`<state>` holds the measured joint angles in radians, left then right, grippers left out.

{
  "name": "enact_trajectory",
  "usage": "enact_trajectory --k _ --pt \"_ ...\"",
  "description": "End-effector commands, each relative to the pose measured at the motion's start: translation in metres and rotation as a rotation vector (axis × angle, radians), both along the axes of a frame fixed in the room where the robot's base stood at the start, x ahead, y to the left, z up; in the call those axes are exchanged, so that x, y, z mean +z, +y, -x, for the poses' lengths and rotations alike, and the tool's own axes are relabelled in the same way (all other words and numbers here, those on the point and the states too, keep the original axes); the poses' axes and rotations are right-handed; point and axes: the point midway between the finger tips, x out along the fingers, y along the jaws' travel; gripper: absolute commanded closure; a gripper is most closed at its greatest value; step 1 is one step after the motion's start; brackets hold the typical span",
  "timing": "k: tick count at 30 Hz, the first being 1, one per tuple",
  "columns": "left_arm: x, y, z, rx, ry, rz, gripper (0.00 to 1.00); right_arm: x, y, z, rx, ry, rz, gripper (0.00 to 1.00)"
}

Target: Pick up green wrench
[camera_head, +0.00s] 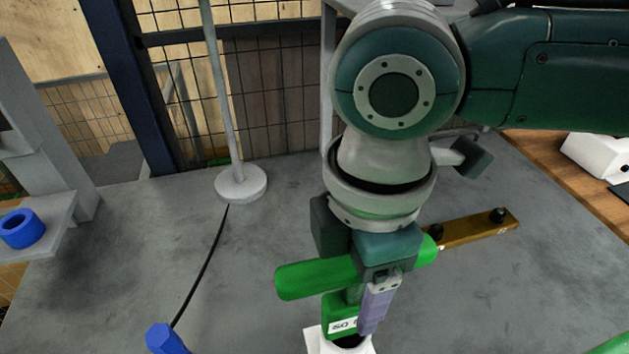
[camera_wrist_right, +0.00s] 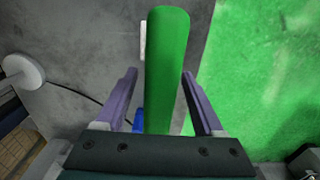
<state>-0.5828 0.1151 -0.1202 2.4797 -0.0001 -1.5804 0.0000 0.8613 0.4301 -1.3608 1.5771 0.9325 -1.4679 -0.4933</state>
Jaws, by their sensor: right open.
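A green handle (camera_head: 312,277), which looks like that of the green wrench, lies across below my right gripper in the head view. Its middle is hidden behind the gripper, and its right end shows by a brass-coloured bar. My right gripper (camera_head: 365,300) points down, with one purple finger clearly visible. In the right wrist view the open fingers of the gripper (camera_wrist_right: 160,78) stand on either side of the green handle (camera_wrist_right: 167,60), with gaps on both sides. I cannot tell whether they reach down to its height.
The brass-coloured bar (camera_head: 470,230) with black knobs lies on the grey table (camera_head: 130,250). A labelled green piece (camera_head: 341,310) on a white base stands just below the gripper. A grey pole stand (camera_head: 241,184), a black cable and a blue hexagonal piece (camera_head: 165,339) are at left.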

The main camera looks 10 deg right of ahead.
Motion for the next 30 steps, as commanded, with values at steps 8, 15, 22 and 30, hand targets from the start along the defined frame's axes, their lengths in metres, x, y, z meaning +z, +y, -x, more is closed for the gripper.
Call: enact_trajectory --k 8,15,22,30 --pt "-0.0003 0.0020 -0.0002 -0.005 -0.001 -0.008 0.50 -0.0050 0.0001 0.0001 0.002 -0.001 0.000 0.30" --pt "0.0000 0.0023 -0.0007 -0.006 -0.002 -0.009 0.50 -0.0047 0.0000 -0.0001 0.001 -0.001 0.000 0.57" --pt "0.0001 0.0022 -0.0009 -0.006 -0.003 -0.009 0.50 -0.0046 -0.0001 -0.0001 0.001 -0.001 0.000 0.83" --pt "0.0003 0.0012 -0.0012 -0.003 -0.004 -0.004 0.50 -0.0045 -0.0001 0.0000 0.001 -0.001 0.000 1.00"
